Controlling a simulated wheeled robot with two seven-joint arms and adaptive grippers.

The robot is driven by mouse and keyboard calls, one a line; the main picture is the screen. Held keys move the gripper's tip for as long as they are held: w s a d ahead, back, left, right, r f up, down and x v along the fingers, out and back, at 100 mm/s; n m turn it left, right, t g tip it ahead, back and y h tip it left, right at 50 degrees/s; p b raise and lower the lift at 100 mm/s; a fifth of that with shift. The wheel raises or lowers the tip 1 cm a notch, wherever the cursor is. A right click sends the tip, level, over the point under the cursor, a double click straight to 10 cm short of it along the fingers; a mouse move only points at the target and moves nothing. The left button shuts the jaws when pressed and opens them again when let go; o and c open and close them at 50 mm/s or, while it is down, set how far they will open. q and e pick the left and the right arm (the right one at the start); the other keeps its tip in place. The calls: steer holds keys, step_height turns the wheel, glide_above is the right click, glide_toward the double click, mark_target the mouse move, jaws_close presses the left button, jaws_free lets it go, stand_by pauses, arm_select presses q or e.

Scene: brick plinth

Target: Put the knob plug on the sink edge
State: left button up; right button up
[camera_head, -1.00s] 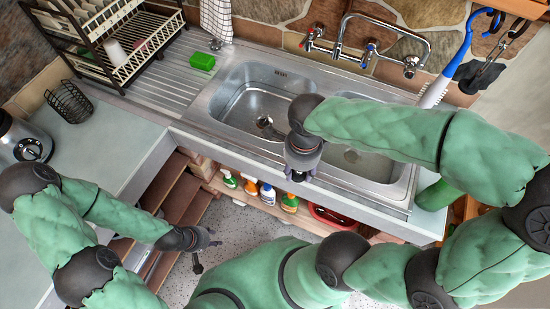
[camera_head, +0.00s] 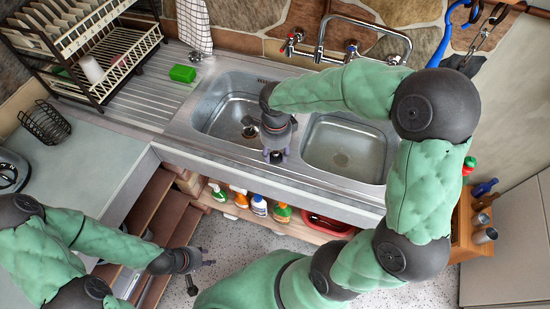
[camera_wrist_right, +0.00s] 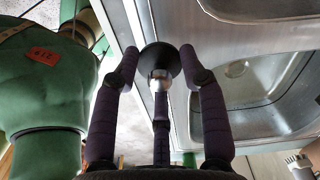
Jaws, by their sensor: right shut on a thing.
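The knob plug (camera_wrist_right: 160,62) is a dark round disc with a shiny metal knob. In the right wrist view it sits between the fingers of my right gripper (camera_wrist_right: 160,66), which is shut on it. In the head view, my right gripper (camera_head: 276,156) points down around the front sink edge (camera_head: 225,149), near the divider between the two basins. The plug (camera_head: 276,157) is small and dark there, and I cannot tell whether it touches the metal. My left gripper (camera_head: 207,257) is open and empty, low over the floor in front of the cabinet.
The left basin (camera_head: 225,110) has a dark drain piece (camera_head: 249,128). The right basin (camera_head: 345,150) looks empty. The tap (camera_head: 345,50) stands behind. A green sponge (camera_head: 182,73) lies on the drainboard, beside a dish rack (camera_head: 90,50). Several bottles (camera_head: 259,205) stand on the shelf below.

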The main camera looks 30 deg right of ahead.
mark_target(275, 158)
steer(key=shift+w+d+f+b, duration=0.1)
steer(key=shift+w+f+b, duration=0.15)
steer(key=shift+f, duration=0.75)
steer(key=shift+w+f+b, duration=0.1)
steer(key=shift+f+b, duration=0.1)
steer(key=shift+f, duration=0.8)
steer(key=shift+f, duration=0.15)
steer(key=o, duration=1.1)
steer(key=shift+r, duration=0.2)
step_height(275, 158, up, 12)
steer(key=p, duration=0.3)
